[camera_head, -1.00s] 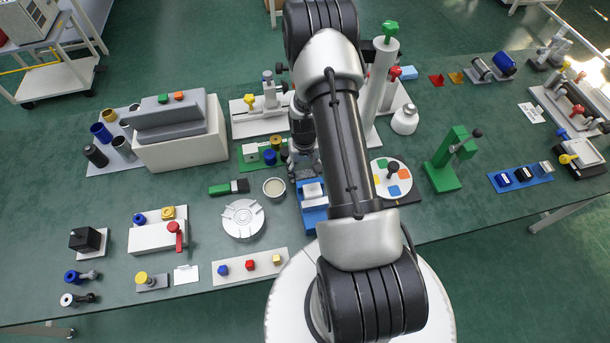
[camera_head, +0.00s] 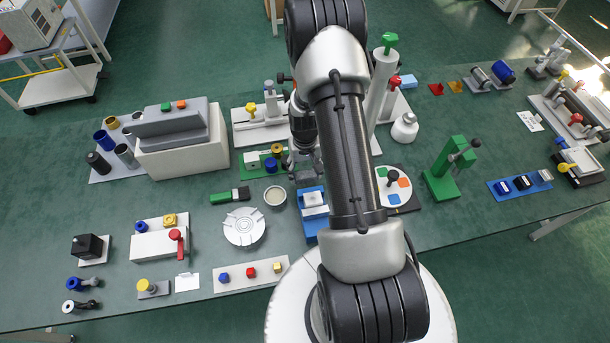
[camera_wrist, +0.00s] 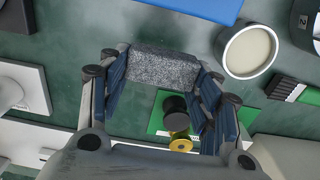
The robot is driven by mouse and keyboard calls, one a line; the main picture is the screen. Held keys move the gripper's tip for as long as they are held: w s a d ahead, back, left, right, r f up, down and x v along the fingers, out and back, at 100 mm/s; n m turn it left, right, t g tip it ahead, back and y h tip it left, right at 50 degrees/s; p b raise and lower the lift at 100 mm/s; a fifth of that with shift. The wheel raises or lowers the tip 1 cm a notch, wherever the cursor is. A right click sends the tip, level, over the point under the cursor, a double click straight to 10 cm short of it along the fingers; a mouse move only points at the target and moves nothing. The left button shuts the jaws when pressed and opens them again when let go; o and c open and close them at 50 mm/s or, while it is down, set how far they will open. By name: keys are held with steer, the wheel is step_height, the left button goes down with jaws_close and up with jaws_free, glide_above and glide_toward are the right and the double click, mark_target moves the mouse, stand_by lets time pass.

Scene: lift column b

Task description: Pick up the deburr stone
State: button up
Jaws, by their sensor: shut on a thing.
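The deburr stone (camera_wrist: 162,68) is a grey, speckled rectangular block. In the wrist view it lies crosswise between the fingertips of my gripper (camera_wrist: 160,72), which is shut on it with one finger at each end. In the head view my gripper (camera_head: 306,172) is just beyond the blue vise-like fixture (camera_head: 313,222), partly covered by my arm. The stone is hard to make out there. The wrist view shows the bench behind the stone, but the gap between them cannot be judged.
A round cream-filled dish (camera_wrist: 247,50) and a green-handled brush (camera_head: 230,195) lie left of my gripper in the head view. A green plate with spools (camera_head: 265,163) is close by. A round dial (camera_head: 393,186) stands right.

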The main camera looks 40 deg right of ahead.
mark_target(305, 172)
step_height(305, 172, up, 16)
steer(key=p, duration=0.3)
steer(key=shift+f, duration=0.25)
